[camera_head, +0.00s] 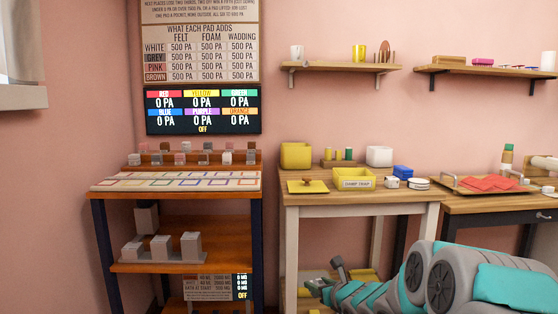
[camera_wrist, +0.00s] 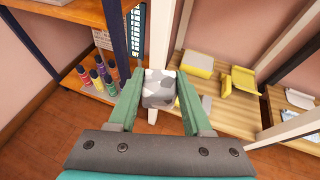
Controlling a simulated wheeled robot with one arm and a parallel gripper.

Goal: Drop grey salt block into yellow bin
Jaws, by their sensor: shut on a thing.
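My gripper (camera_wrist: 160,78) is shut on a grey and white mottled block, the grey salt block (camera_wrist: 159,90), held between its two green fingers in the wrist view. The block is in the air, with the floor and a shelf below it. A yellow bin (camera_head: 296,155) stands at the back left of the middle table in the head view. A shallower yellow box (camera_head: 354,182) with a label stands at that table's front. The head view does not clearly show my fingers or the block.
A wooden rack (camera_head: 178,177) with small blocks stands at left. In the wrist view, coloured bottles (camera_wrist: 97,78) stand on a shelf, and yellow pieces (camera_wrist: 241,80) lie on a low wooden shelf. A white table leg (camera_wrist: 160,30) rises just beyond the block.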

